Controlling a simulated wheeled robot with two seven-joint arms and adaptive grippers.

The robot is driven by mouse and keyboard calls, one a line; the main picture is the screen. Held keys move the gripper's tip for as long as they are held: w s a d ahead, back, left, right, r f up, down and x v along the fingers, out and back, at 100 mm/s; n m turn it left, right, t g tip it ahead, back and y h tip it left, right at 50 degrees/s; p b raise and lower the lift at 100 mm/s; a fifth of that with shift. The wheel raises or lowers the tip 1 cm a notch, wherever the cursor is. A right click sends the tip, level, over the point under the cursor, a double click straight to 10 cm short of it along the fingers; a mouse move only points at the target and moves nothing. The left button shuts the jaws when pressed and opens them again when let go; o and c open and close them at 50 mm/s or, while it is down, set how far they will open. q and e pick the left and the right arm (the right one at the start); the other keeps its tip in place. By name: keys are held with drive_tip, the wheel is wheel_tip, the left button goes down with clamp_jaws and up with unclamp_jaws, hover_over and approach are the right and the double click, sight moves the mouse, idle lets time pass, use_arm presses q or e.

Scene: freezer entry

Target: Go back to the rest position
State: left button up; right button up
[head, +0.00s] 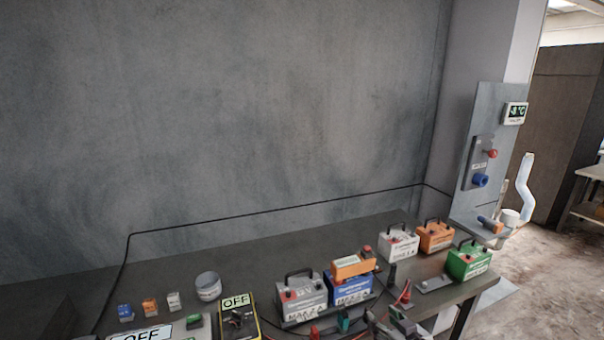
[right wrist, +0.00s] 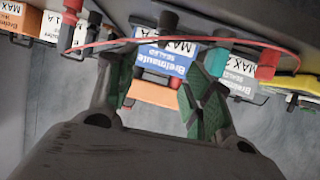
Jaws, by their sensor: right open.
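My right gripper (head: 403,322) shows small at the bottom edge of the head view, in front of the bench, with green finger pads. In the right wrist view the same gripper (right wrist: 158,82) has its two fingers well apart, with nothing held between them. The gripper looks apart from both. My left gripper is in neither view.
Clamps and a red cable (right wrist: 150,41) cross near the fingers.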

drive_tip(key=s+f+g+h, duration=0.1)
drive_tip(key=s+f+g, duration=0.2)
drive_tip(key=s, duration=0.5)
drive_tip(key=s+f+m+g+h, duration=0.1)
drive_tip(key=s+f+g, duration=0.2)
drive_tip(key=s, duration=0.4)
drive_tip(key=s+f+g+h, duration=0.1)
drive_tip(key=s+f+g, duration=0.2)
drive_tip(key=s, duration=0.5)
wheel_tip(320, 180, down, 32)
drive_tip(key=s+g, duration=0.1)
drive_tip(key=s, duration=0.1)
drive_tip(key=s+d+f+g, duration=0.1)
drive_tip(key=s+d+f, duration=0.1)
drive_tip(key=s+f, duration=0.8)
drive_tip(key=s+d+f, duration=0.2)
drive_tip(key=s+f, duration=0.8)
drive_tip(key=s, duration=0.2)
drive_tip(key=shift+s+f+g, duration=0.15)
drive_tip(key=shift+s+g, duration=0.25)
